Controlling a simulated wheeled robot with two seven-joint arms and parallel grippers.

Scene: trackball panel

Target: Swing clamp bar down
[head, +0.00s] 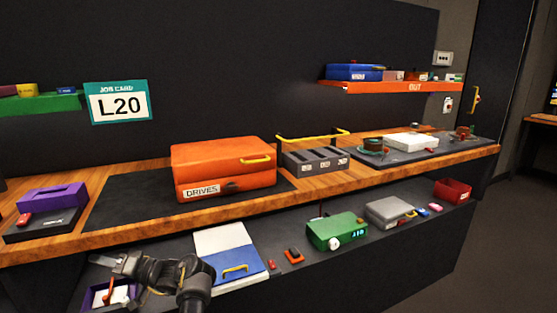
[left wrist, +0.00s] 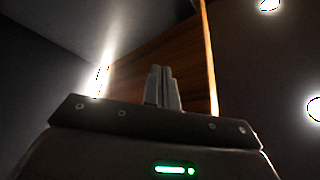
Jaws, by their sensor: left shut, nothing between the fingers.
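A yellow bar (head: 312,136), which looks like the clamp bar, is raised above and behind a grey slotted block (head: 316,160) on the wooden bench. My left gripper (head: 103,260) is low at the front left, below the bench edge and near the lower shelf, well apart from the bar. Its fingers also show in the left wrist view (left wrist: 163,87), together and empty. The left wrist view shows wood and dark surfaces, not the bar. My right gripper is in neither view.
An orange DRIVES case (head: 222,168) stands left of the slotted block. A black panel with a white box (head: 410,141) and round parts lies to the right. The lower shelf holds a blue-and-white folder (head: 228,250) and a green device (head: 338,232). An orange OUT shelf (head: 390,87) hangs above.

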